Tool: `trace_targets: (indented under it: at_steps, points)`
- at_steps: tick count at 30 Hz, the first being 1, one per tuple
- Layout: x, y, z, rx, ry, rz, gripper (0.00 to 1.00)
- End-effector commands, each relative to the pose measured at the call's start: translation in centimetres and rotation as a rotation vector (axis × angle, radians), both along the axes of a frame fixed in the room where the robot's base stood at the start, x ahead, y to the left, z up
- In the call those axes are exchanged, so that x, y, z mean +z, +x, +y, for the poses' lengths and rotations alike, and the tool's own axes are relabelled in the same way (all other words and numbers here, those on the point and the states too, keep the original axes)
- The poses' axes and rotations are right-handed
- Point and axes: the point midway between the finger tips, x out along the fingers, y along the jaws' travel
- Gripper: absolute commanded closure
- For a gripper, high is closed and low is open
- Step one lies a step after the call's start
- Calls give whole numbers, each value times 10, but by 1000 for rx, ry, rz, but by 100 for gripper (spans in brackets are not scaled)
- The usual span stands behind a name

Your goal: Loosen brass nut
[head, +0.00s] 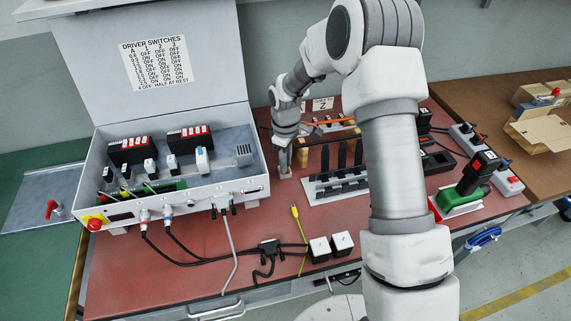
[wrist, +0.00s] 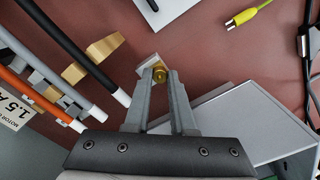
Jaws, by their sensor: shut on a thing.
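The brass nut (wrist: 158,75) shows in the wrist view as a small gold-coloured round part between the tips of my gripper (wrist: 158,73). The two grey fingers are closed in on it from both sides. A light block (wrist: 135,70) is right by the fingertips, partly hidden by them. In the head view my gripper (head: 285,168) points down at the red-brown bench, just right of the open control box. The nut is too small and hidden to make out there.
The open control box (head: 255,185) stands close to the left of my gripper. Gantry rods and an orange bar (head: 330,124) lie behind and to the right. A rack with dark upright parts (head: 335,188) is to the right. Cables and a yellow lead (head: 298,225) lie in front.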

Motion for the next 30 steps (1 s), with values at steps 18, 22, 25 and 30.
trace_targets:
  at_steps: [18, 22, 25, 30]
  points:
    - [2, 0, 0, 656, 2, 1, 100]
    - [1, 0, 0, 795, 2, 1, 100]
    - [0, 0, 0, 840, 0, 1, 100]
    - [3, 0, 0, 989, 2, 1, 100]
